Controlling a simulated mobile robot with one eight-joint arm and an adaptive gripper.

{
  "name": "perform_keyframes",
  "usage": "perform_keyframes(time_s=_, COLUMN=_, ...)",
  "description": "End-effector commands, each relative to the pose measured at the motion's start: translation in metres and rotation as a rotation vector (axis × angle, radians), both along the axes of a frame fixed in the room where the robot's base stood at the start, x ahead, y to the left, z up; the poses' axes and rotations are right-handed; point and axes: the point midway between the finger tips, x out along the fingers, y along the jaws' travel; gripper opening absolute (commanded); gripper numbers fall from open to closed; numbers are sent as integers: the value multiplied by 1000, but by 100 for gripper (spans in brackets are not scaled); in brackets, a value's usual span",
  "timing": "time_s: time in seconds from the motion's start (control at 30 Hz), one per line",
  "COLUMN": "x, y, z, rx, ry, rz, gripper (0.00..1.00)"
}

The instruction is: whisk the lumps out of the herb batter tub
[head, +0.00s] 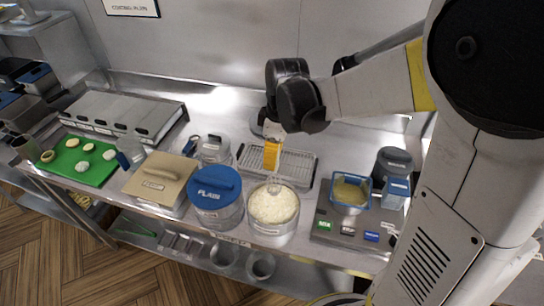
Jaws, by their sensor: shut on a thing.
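My gripper (270,128) is shut on the upright orange handle of a whisk (271,156). How deep the whisk sits in the batter is hard to tell. The writing on this open tub is too small to read, so I cannot confirm it is the herb one. To its left stands a round tub with a blue lid (216,182) marked PLAIN. Further left is a container with a beige lid (160,176), its label unreadable.
A wire rack tray (300,166) lies behind the open tub. A clear jar (213,148) stands behind the blue lid. At right, a blue-rimmed container (349,192) sits on a grey unit (325,222). A green board (72,168) with pale rounds lies at far left.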

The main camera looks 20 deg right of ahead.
Motion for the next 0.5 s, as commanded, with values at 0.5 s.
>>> perform_keyframes(time_s=0.5, x=0, y=0, z=-61, rx=0, ry=0, rz=0, gripper=0)
